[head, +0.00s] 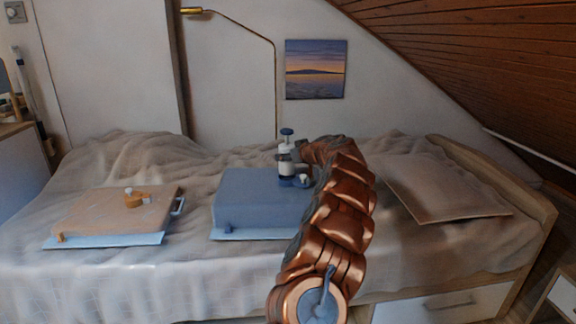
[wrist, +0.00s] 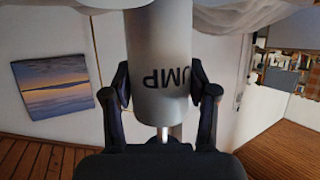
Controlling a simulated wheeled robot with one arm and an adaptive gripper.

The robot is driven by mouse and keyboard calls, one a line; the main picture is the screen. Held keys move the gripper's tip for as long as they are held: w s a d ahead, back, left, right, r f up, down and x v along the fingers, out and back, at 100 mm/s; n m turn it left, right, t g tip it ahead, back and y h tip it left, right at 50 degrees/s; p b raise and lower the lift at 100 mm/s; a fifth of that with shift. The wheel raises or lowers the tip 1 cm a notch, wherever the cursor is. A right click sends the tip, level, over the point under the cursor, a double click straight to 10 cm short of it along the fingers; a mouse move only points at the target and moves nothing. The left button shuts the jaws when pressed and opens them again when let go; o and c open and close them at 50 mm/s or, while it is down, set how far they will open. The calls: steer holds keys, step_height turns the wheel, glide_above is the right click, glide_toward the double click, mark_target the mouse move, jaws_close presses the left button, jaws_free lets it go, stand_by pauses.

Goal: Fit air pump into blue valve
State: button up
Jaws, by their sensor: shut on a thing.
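The air pump (head: 286,160) is a white upright cylinder with a blue handle on top, in the middle of the head view. In the wrist view the pump (wrist: 158,60) appears upside down with part of its lettering showing. My gripper (wrist: 162,100) is shut on the pump's body, one finger on each side. The blue valve (head: 287,183) is on top of the blue block, directly below the pump in the head view. I cannot tell whether the pump's lower end is inside the valve or just above it. My arm hides part of this area.
The blue block (head: 250,205) and an orange-tan block (head: 115,212) with an orange valve (head: 136,198) lie on the rumpled bed (head: 210,275). The sloped wooden ceiling (head: 490,60) hangs over the right side.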

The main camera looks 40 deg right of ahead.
mark_target(291, 164)
steer(key=shift+f+b, duration=0.3)
steer(key=shift+f, duration=1.45)
steer(key=o, duration=1)
steer(key=shift+f, duration=0.1)
steer(key=shift+o, duration=1.3)
steer(key=shift+s, duration=0.1)
